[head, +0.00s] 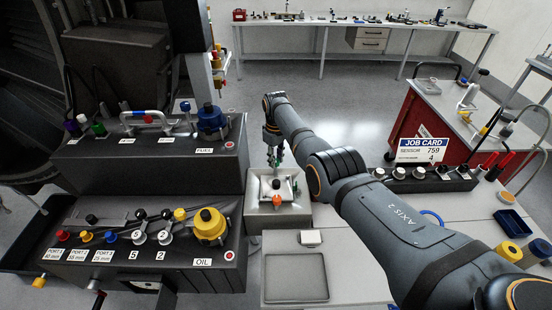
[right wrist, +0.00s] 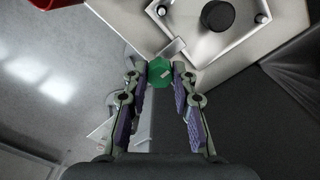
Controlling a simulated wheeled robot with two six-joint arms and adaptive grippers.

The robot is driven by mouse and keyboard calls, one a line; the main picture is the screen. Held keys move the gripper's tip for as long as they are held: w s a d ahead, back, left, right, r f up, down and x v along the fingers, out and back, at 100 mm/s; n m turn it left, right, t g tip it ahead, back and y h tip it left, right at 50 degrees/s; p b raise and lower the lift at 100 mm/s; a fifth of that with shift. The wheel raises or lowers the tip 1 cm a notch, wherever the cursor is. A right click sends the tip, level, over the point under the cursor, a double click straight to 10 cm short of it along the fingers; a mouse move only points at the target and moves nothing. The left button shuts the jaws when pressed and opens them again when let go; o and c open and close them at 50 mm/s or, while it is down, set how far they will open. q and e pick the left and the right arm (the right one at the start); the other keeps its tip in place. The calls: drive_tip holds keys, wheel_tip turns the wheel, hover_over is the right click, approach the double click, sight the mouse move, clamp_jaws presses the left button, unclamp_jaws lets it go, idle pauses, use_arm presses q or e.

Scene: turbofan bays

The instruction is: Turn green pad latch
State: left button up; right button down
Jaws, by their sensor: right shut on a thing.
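The green pad latch (right wrist: 160,71) is a faceted green knob in the right wrist view. It sits between the fingertips of my right gripper (right wrist: 162,80), which is shut on it. In the head view my right gripper (head: 275,156) points down at the back edge of a pale grey box (head: 254,216), and the latch is too small and covered there to make out clearly. A small grey metal tab (right wrist: 173,48) lies just beyond the knob. The box top has a white-rimmed recess with a dark round part (right wrist: 217,15) in it. My left gripper is not in view.
Dark panels with FUEL (head: 204,150) and OIL (head: 202,262) labels stand left of the box. A grey tray (head: 296,278) lies in front of it. My right arm crosses the bench on the right. A job card (head: 422,149) stands behind a dark rack (head: 428,181).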

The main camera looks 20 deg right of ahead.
drive_tip(key=c, duration=1.1)
unclamp_jaws()
drive_tip(key=shift+r, duration=0.1)
wheel_tip(320, 180, up, 12)
drive_tip(key=shift+f, duration=0.1)
